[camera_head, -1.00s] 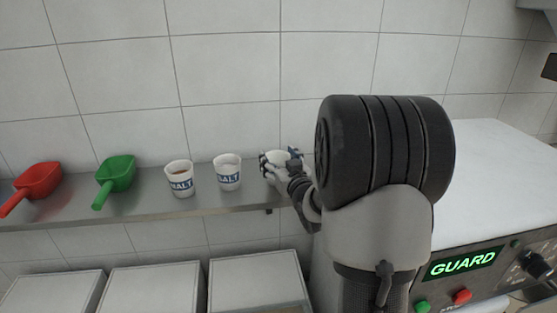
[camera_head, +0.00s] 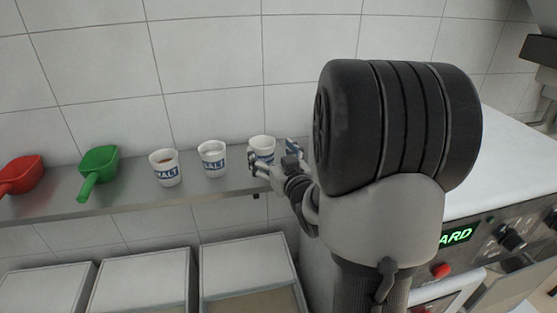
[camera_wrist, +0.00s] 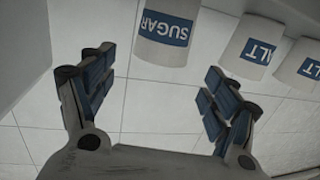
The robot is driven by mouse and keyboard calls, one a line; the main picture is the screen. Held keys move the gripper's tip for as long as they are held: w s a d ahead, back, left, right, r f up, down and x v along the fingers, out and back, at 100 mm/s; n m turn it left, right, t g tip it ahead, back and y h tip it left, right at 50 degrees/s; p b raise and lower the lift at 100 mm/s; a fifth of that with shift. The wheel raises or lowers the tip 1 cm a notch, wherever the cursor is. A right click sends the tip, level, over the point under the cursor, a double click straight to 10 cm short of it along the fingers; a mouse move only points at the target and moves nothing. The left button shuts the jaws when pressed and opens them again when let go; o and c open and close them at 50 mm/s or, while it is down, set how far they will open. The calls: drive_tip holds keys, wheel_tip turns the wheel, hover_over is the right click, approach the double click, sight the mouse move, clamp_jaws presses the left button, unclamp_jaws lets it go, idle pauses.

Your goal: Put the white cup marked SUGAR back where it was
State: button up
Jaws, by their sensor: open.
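The white cup marked SUGAR (camera_head: 262,146) stands upright at the right end of the row of cups on the metal shelf (camera_head: 120,199). Its blue SUGAR label reads clearly in the wrist view (camera_wrist: 167,30), where the cup appears upside down. My gripper (camera_head: 274,157) is open and empty in front of the cup. In the wrist view the spread fingers (camera_wrist: 162,82) show a gap, with the cup just beyond them. In the head view a finger hides part of the cup's lower side.
Two white SALT cups (camera_head: 165,169) (camera_head: 212,160) stand to the left on the shelf, then a green scoop (camera_head: 98,170) and a red scoop (camera_head: 22,174). Lidded bins (camera_head: 245,262) sit below. The oven with a lit green sign (camera_head: 457,236) is at the right.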

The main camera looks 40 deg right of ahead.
drive_tip(key=v, duration=0.5)
drive_tip(key=shift+s, duration=0.25)
drive_tip(key=shift+w+a, duration=0.1)
